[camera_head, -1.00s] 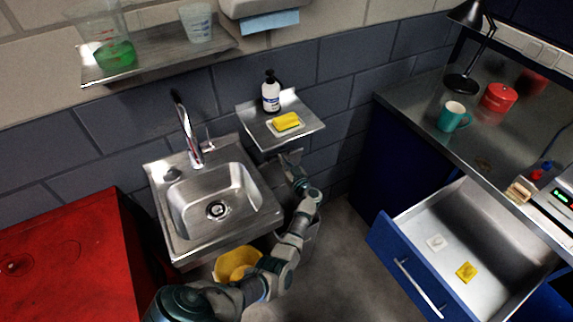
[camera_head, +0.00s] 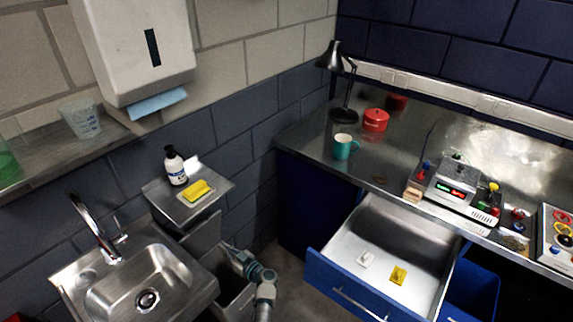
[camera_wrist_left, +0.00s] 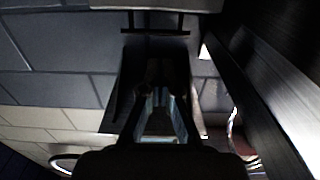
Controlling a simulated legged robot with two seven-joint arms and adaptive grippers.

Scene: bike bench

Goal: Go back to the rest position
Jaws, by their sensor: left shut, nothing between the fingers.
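My left gripper (camera_head: 229,247) shows small in the head view, low between the sink and the blue cabinet. Its arm comes up from the bottom edge. In the left wrist view the two fingers of the left gripper (camera_wrist_left: 150,90) reach forward and come together, dark and with nothing between them. My right gripper is in neither view.
A steel sink (camera_head: 143,290) is left of my arm. A small shelf (camera_head: 213,186) above holds a bottle (camera_head: 175,166) and yellow sponge (camera_head: 198,190). An open blue drawer (camera_head: 345,300) juts out at right, under the counter (camera_head: 310,135) with a teal mug (camera_head: 345,146).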

